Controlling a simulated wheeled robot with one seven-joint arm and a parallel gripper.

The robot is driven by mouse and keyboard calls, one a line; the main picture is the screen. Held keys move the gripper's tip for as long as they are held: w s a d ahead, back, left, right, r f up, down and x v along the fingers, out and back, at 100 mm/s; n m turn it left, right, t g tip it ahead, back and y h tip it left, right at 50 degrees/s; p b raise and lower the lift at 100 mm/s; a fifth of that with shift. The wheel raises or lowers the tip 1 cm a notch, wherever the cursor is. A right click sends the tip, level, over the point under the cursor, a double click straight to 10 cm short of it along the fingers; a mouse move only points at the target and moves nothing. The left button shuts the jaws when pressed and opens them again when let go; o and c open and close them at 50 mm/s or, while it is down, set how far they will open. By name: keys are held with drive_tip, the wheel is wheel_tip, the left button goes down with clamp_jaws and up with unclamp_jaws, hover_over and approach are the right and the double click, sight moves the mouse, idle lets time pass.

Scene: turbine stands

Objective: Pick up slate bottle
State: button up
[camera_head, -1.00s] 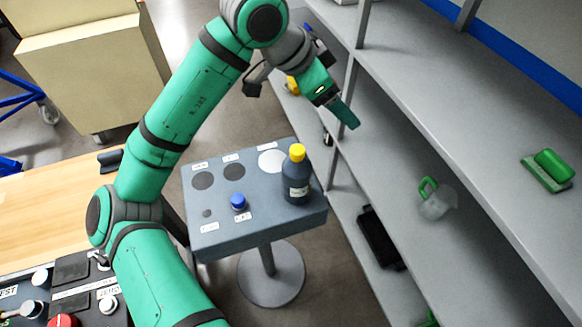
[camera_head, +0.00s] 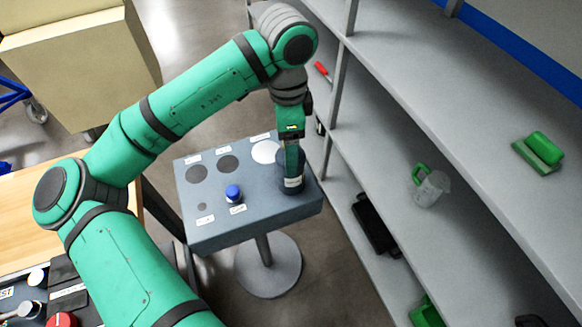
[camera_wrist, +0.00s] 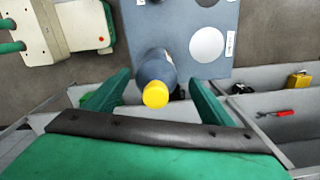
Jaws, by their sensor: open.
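The slate bottle (camera_head: 292,183) stands upright on the right side of the grey stand top (camera_head: 222,222). My gripper (camera_head: 291,170) points down over the bottle. In the wrist view my gripper (camera_wrist: 155,85) is open, with a finger on each side of the bottle and visible gaps. Whether a finger touches the bottle cannot be told.
A blue-capped item (camera_head: 233,193) stands on the same stand, beside dark and white round spots. Grey shelving (camera_head: 440,120) rises close on the right, holding a green brush (camera_head: 541,150) and a clear jug (camera_head: 431,188). A wooden table (camera_head: 30,215) is at left.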

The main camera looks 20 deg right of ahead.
drive_tip(key=f, duration=0.4)
drive_tip(key=shift+s+d+f, duration=0.1)
drive_tip(key=shift+s+f, duration=0.2)
drive_tip(key=shift+f, duration=0.1)
drive_tip(key=shift+c, duration=0.6)
drive_tip(key=c, duration=1.5)
